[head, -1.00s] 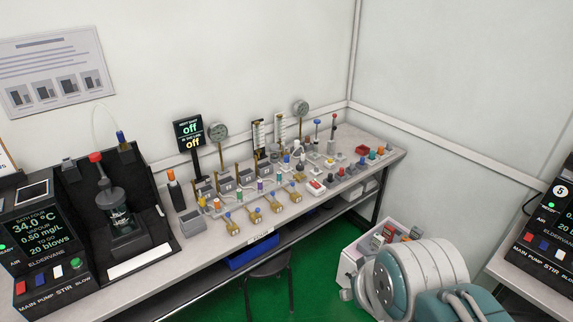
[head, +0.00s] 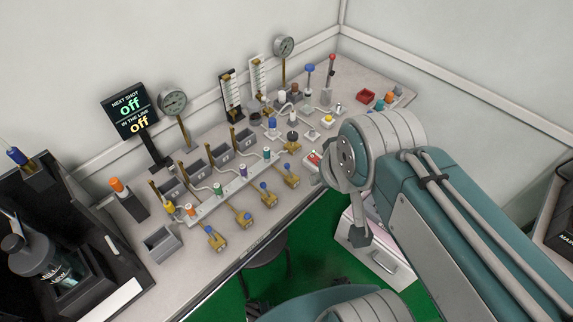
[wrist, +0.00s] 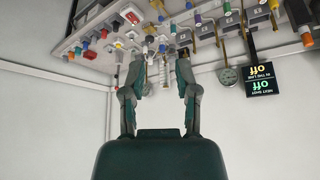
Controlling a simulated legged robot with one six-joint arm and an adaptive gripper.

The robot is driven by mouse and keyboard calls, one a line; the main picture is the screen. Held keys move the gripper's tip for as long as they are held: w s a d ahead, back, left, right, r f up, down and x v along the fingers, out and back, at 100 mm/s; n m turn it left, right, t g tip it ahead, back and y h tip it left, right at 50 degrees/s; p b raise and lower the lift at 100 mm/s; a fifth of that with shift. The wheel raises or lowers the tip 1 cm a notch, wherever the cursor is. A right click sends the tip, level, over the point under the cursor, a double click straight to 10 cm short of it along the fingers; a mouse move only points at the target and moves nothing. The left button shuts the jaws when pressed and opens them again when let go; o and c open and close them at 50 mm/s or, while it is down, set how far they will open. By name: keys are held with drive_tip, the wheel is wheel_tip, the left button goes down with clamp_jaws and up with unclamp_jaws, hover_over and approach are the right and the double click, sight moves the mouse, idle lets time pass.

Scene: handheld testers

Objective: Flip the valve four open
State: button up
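Several brass valves with blue handles stand in a row along the front of the bench in the head view: the leftmost valve (head: 215,239), a second valve (head: 243,220), a third valve (head: 267,200) and the rightmost valve (head: 291,178). I cannot read their numbers or tell whether each is open. My gripper (wrist: 161,62) shows in the wrist view with its two fingers apart and nothing between them. It points towards the bench equipment, which appears upside down. In the head view I cannot make out the fingertips.
A black display (head: 133,115) reads off twice. Behind the valves are a manifold with coloured caps (head: 217,188), grey bins (head: 196,167), gauges (head: 172,104) and flow meters (head: 232,93). A grey tray (head: 163,243) sits left. My arm covers the bench's right front.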

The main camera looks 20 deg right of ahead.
drive_tip(key=shift+w, duration=0.35)
